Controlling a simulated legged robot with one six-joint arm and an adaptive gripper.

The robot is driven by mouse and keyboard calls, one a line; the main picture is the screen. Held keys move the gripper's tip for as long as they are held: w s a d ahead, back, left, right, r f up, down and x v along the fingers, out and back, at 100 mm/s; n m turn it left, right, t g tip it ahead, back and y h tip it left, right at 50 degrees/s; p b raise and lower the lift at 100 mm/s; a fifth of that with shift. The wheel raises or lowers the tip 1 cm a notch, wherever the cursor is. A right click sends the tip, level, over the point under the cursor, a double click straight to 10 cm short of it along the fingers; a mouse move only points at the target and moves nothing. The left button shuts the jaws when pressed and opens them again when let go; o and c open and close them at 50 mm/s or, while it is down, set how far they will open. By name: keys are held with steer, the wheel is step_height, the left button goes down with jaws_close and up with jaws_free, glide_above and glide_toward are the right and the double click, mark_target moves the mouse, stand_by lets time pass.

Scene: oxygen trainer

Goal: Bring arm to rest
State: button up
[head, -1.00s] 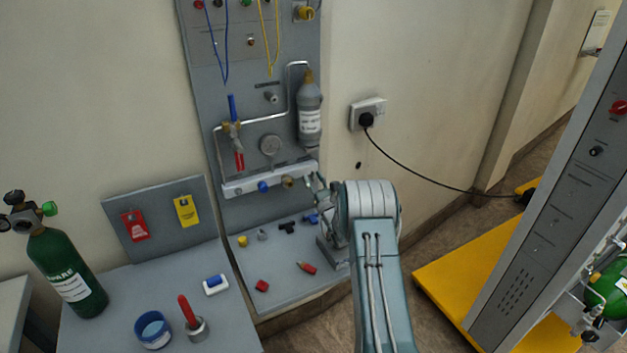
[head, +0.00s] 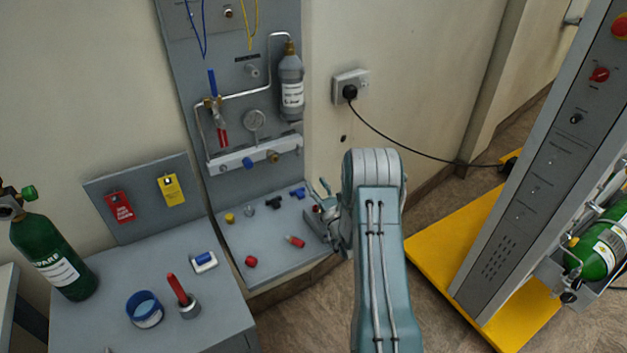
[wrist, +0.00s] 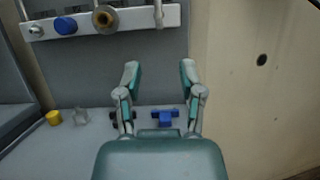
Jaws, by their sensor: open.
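My gripper (wrist: 160,82) is open and empty in the wrist view, its two fingers apart in front of the grey panel. Below and beyond the fingers, a blue fitting (wrist: 166,117) and a dark fitting (wrist: 124,116) lie on the grey shelf. In the head view my gripper (head: 322,192) is partly hidden behind my arm's wrist, close to the right end of the shelf (head: 262,262). My arm (head: 378,260) reaches up from the bottom of the picture.
The oxygen panel (head: 180,70) carries a manifold bar (head: 230,161), a gauge and a grey bottle (head: 291,85). A side table (head: 215,325) holds a green cylinder (head: 55,260), a blue tin and a red-handled tool. A yellow-based cabinet (head: 460,230) stands right. A cable crosses behind my arm.

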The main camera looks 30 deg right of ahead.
stand_by(0.3)
steer(key=a+r+n+g+y, duration=0.5)
steer(key=a+r+n+y, duration=0.65)
steer(key=a, duration=0.35)
steer(key=s+a+r+n+g+y, duration=0.4)
steer(key=s+a+r+n+g, duration=0.2)
steer(key=s+a+n+g, duration=0.45)
steer(key=s+a+r+n+g+h, duration=0.1)
steer(key=s+a+n+g+h, duration=0.25)
steer(key=s, duration=0.35)
steer(key=s+a+r+n+g+h, duration=0.1)
steer(key=s+a+n+g+h, duration=0.2)
steer(key=s, duration=0.4)
steer(key=s+d+r+n+t+h, duration=0.1)
steer(key=s+d+n+t+h, duration=0.4)
steer(key=s+d+n+h, duration=0.3)
steer(key=shift+s+d+r+h, duration=0.3)
steer(key=shift+s+h, duration=0.2)
steer(key=shift+s, duration=0.3)
steer(key=shift+a, duration=0.1)
